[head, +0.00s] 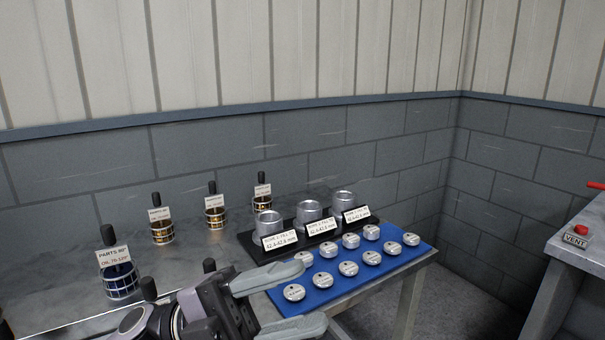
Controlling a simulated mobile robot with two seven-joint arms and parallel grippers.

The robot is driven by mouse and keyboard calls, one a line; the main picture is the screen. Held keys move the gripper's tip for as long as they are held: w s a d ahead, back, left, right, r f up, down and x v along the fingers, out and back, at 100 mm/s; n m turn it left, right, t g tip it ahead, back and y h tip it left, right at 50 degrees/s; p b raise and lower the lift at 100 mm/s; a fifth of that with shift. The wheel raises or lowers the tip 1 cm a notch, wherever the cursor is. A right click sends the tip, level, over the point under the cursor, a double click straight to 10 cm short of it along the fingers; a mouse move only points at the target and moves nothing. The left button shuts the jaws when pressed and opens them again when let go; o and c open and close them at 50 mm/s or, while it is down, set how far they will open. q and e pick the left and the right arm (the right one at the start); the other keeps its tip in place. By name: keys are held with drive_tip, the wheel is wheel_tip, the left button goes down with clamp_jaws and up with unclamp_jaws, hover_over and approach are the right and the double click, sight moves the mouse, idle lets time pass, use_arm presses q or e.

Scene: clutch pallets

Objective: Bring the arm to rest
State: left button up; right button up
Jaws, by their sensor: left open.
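My left gripper (296,304) reaches in from the bottom of the head view, its two grey fingers spread apart and pointing right. The fingers are over or beside the left front part of a blue mat (337,294) that holds several round silver discs (348,268). The nearest disc (294,292) shows between the two fingers in the picture; I cannot tell the height gap. My right gripper is not in view.
A black tray (252,246) with 3 labelled silver cylinders (309,213) stands behind the mat. Several labelled jars with black handles, such as a blue one (121,281), stand on the metal table (60,300).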

use_arm(q)
drive_tip(key=w+a+f+n+t+y, duration=0.2)
drive_tip(key=a+f+n+t+y, duration=0.25)
drive_tip(key=f+n+t, duration=0.35)
drive_tip(key=w+a+f+n+t+y, duration=0.3)
drive_tip(key=f+n+t+y, duration=0.25)
drive_tip(key=n, duration=0.45)
drive_tip(key=w+a+f+n+t+y, duration=0.2)
drive_tip(key=a+f+n+t+y, duration=0.15)
drive_tip(key=f+n+t, duration=0.45)
drive_tip(key=s+a+f+n+g+y, duration=0.3)
drive_tip(key=s+f, duration=0.4)
drive_tip(key=f, duration=0.3)
drive_tip(key=s+a+f+n+g+y, duration=0.2)
drive_tip(key=s+a+f+g+y, duration=0.2)
drive_tip(key=s+f, duration=0.3)
wheel_tip(320, 180, down, 4)
drive_tip(key=shift+a+f+n+g, duration=0.1)
drive_tip(key=shift+a+n+g, duration=0.3)
drive_tip(key=shift+g, duration=0.05)
